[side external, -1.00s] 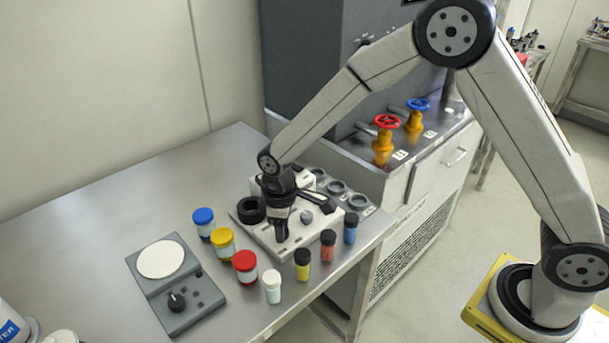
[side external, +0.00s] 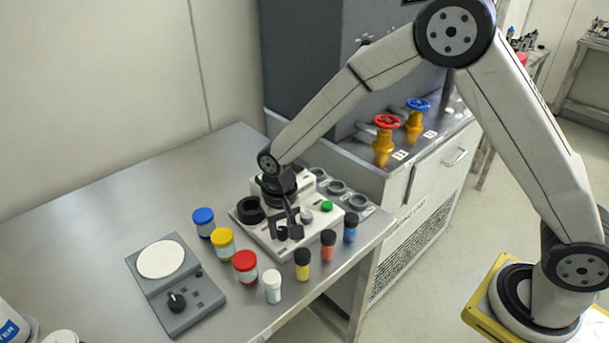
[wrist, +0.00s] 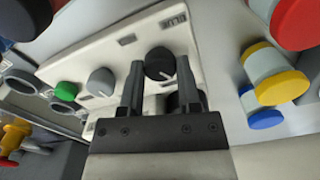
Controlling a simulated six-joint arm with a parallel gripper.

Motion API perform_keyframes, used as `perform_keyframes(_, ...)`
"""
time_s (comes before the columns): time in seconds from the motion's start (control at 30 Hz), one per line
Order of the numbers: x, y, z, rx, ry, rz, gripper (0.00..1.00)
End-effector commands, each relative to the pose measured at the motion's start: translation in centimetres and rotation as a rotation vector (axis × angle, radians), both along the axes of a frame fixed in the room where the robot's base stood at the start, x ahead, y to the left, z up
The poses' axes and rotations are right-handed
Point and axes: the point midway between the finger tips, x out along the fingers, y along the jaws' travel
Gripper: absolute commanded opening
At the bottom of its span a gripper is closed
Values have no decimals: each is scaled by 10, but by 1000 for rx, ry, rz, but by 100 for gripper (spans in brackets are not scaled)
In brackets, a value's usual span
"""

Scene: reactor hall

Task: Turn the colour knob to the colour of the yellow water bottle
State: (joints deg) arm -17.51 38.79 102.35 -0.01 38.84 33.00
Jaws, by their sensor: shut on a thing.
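My gripper (side external: 288,230) is down at the front of the white device (side external: 265,238). In the wrist view its fingers (wrist: 160,75) are shut on the black knob (wrist: 158,58), one on each side. The knob's pale pointer mark faces the lower right of that view. A plate reading BLUE (wrist: 174,22) lies beyond the knob, with another plate (wrist: 127,40) to its left. A white container (side external: 10,325) with blue lettering ending in "TER" is cut off at the left edge. A yellow-lidded jar (side external: 222,243) stands left of the device.
A grey knob (wrist: 101,82) and a green button (wrist: 66,91) sit beside the black knob. Blue-lidded (side external: 204,222) and red-lidded (side external: 245,266) jars and several small vials stand close by. A grey scale-like unit (side external: 175,285) is at left. The table behind is clear.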

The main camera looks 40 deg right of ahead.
Motion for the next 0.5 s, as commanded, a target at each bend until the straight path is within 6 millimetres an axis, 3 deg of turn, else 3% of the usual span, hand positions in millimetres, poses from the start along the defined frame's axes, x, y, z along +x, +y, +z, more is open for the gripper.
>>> perform_keyframes(0.5,0,0,0,-1,1,-419,0)
